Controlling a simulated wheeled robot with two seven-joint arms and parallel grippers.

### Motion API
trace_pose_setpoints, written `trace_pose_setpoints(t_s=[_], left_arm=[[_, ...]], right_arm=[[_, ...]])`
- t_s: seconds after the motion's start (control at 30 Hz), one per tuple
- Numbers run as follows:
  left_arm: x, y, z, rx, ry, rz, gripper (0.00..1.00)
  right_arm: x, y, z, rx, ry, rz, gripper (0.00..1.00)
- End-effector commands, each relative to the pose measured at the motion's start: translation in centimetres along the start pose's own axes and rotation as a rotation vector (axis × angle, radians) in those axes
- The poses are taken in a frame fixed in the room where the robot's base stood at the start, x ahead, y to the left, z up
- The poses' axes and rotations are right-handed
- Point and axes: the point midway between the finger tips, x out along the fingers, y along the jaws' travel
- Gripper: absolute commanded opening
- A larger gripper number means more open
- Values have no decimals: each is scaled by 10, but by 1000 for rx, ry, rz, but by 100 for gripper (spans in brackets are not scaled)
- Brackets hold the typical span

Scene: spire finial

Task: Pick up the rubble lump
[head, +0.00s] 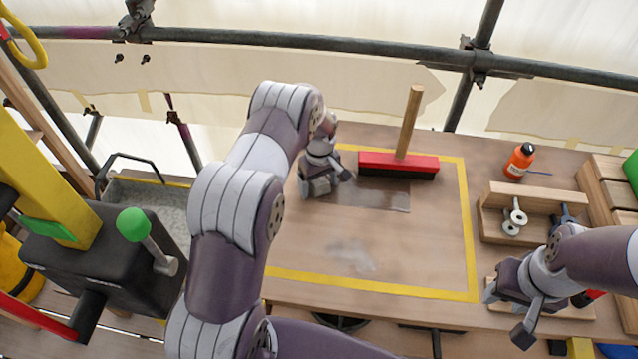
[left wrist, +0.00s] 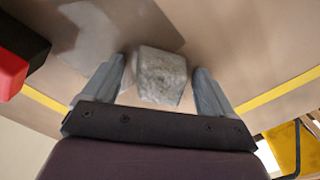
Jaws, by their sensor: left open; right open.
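The rubble lump (left wrist: 161,76) is a rough grey block. In the left wrist view it lies on the wooden table between the two open fingers of my left gripper (left wrist: 160,85), with a visible gap on each side. In the head view my left gripper (head: 324,183) points down at the table's far left, and the lump is hidden by it. My right gripper (head: 510,308) is over the table's front right, open; nothing shows between its fingers.
A red brush (head: 398,164) with a wooden handle stands right of my left gripper, beside a grey patch (head: 385,195). Yellow tape (head: 472,240) frames the work area. An orange bottle (head: 520,160) and a wooden tray (head: 490,222) are at the right.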

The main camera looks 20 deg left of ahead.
Motion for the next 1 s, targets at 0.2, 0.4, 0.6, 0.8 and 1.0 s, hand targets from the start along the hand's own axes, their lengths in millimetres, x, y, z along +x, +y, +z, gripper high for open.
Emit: trace_pose_setpoints(t_s=[0.2,0.4,0.6,0.8,1.0], left_arm=[[0,0,0,0,0,0,54],[-1,0,0,0,1,1,18],[-3,0,0,0,1,1,18],[-23,1,-1,0,3,3,18],[-55,-16,17,1,1,1,18]], right_arm=[[0,0,0,0,0,0,43],[0,0,0,0,0,0,43],[1,0,0,0,0,0,43],[5,0,1,0,0,0,43],[10,0,1,0,0,0,43]])
